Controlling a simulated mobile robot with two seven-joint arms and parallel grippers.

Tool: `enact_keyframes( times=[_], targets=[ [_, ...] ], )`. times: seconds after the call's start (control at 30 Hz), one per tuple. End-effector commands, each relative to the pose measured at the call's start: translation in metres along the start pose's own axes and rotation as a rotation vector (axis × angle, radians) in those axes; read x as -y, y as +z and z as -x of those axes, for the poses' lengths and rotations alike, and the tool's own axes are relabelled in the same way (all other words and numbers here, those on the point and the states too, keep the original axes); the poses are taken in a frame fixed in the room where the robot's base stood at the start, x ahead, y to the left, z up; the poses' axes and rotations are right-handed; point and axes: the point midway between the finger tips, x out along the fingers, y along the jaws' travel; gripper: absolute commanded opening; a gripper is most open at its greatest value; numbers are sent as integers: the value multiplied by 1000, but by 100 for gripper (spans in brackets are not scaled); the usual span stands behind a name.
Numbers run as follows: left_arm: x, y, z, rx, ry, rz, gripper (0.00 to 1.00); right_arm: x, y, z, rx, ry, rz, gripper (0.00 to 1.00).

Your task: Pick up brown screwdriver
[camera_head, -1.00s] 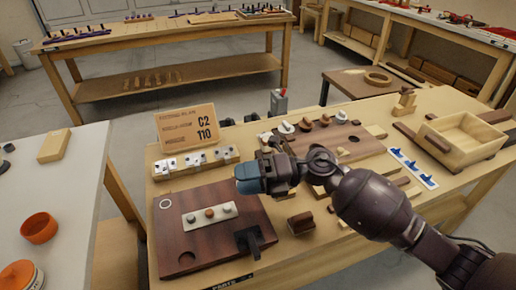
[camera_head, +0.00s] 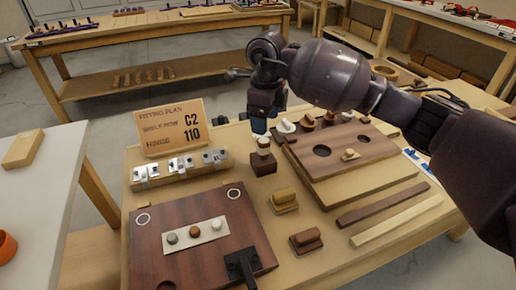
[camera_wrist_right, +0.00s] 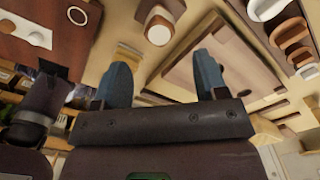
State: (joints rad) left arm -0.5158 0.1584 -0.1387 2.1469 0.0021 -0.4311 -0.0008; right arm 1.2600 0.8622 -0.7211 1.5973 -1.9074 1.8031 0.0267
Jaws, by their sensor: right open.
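I cannot clearly make out a brown screwdriver in either view. My right gripper (camera_head: 260,124) is in the head view, pointing down just above a small dark-brown block (camera_head: 263,167) with a pale, brown-topped knob (camera_head: 263,145). In the right wrist view, the gripper (camera_wrist_right: 162,78) has its two blue-grey fingers spread wide with nothing between them. A pale round piece with brown (camera_wrist_right: 159,28) shows beyond the fingers there. My left gripper is not in view.
A dark-red board (camera_head: 160,250) with a strip of buttons lies front left. Hinges sit on a wooden rail (camera_head: 150,183) before a sign (camera_head: 160,122). A brown panel (camera_head: 375,150) with round holes lies right. Small brown-topped blocks (camera_head: 306,240) stand between.

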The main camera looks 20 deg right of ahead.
Motion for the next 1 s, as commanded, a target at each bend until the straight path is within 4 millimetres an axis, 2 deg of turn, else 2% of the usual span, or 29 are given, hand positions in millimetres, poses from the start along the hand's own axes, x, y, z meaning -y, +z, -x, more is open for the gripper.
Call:
enact_keyframes(
  times=[0.17, 0.4, 0.67, 0.9, 1.0],
  targets=[
    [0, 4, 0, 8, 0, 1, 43, 1, -1, -14, -7, -4, -2, 66],
    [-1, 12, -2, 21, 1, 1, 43, 1, -1, -50, -7, 0, -1, 66],
    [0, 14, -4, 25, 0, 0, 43, 1, 0, -64, -3, -2, -1, 66],
    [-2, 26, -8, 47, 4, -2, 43, 0, 0, -99, -7, 2, -1, 66],
    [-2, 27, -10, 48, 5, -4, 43, 0, 0, -107, -4, 0, -1, 66]
  ],
)
